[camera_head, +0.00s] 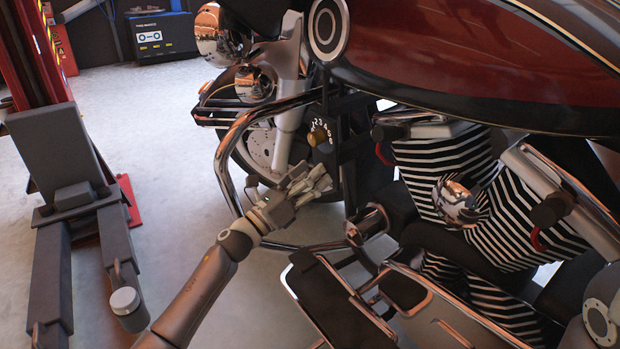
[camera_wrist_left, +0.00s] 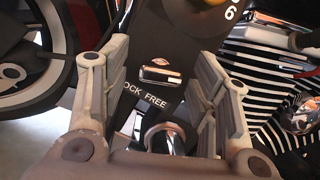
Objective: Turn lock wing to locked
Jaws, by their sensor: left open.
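The lock wing (camera_wrist_left: 160,75) is a small shiny metal bar on a dark panel (camera_wrist_left: 185,40). It lies roughly crosswise in the left wrist view, above the printed words LOCK and FREE, the first letter partly hidden by a finger. My left gripper (camera_wrist_left: 163,52) is open, with one finger on each side of the wing and a gap to it on both sides. In the head view my left gripper (camera_head: 318,184) is in front of the lower part of the panel, and the wing cannot be made out there. My right gripper is not in view.
A brass knob (camera_head: 317,136) with numbers sits on the panel above my gripper. A chrome crash bar (camera_head: 226,165) curves around the left of it. The red motorcycle tank (camera_head: 480,70) overhangs, and striped engine fins (camera_head: 440,165) are to the right. A chrome cylinder (camera_wrist_left: 165,138) is below the wing.

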